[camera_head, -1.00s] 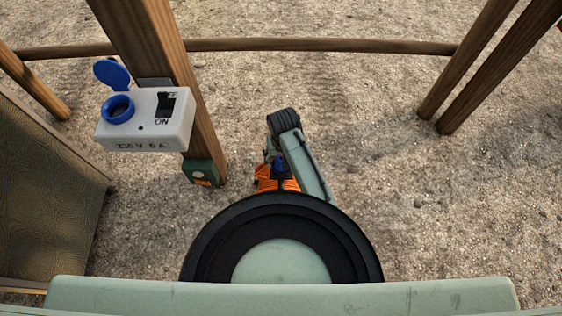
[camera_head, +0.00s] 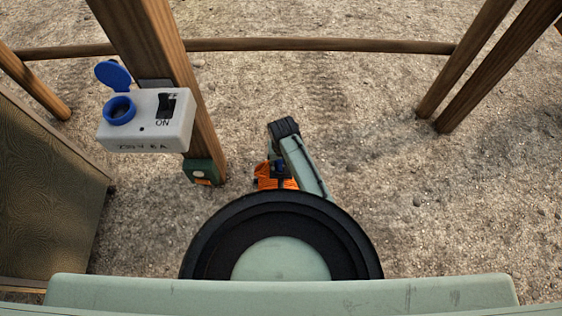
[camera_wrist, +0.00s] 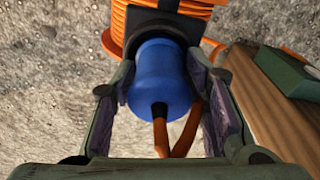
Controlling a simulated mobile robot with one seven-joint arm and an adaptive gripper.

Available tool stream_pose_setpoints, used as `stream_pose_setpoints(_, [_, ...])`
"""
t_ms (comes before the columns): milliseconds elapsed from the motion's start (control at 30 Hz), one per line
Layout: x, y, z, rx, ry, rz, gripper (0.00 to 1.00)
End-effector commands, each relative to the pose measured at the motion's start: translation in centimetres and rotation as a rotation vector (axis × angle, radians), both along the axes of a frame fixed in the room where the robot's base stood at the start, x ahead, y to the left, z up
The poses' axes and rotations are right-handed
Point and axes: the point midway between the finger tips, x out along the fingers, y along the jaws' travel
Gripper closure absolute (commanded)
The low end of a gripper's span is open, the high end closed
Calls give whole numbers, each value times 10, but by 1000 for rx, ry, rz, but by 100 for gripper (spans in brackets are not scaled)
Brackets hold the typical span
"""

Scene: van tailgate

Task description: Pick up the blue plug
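The blue plug (camera_wrist: 160,80) is in the middle of the wrist view, with its cable end facing the camera and an orange cable coming from it. It sits in front of a dark part of the orange cable reel (camera_wrist: 168,12). My gripper (camera_wrist: 160,72) has its two fingers on either side of the plug, spread apart. The pads show narrow gaps beside it, though contact near the fingertips is hard to judge.
A grey socket box (camera_head: 150,135) with a blue lid (camera_head: 113,74) is on a wooden post (camera_head: 150,45) at the left. A green box (camera_head: 202,172) is at the post's foot. A panel (camera_head: 45,190) stands far left. Open gravel lies to the right.

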Motion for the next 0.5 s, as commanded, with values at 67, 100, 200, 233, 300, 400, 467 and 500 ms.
stream_pose_setpoints(67, [0,0,0,0,0,0,66])
stream_pose_setpoints(100, [0,0,0,0,0,0,69])
stream_pose_setpoints(200, [0,0,0,0,0,0,76])
stream_pose_setpoints(233, [0,0,0,0,0,0,78])
stream_pose_setpoints(300, [0,0,0,0,0,0,82])
stream_pose_setpoints(400, [0,0,0,0,0,0,89])
stream_pose_setpoints(467, [0,0,0,0,0,0,93])
stream_pose_setpoints(500, [0,0,0,0,0,0,96])
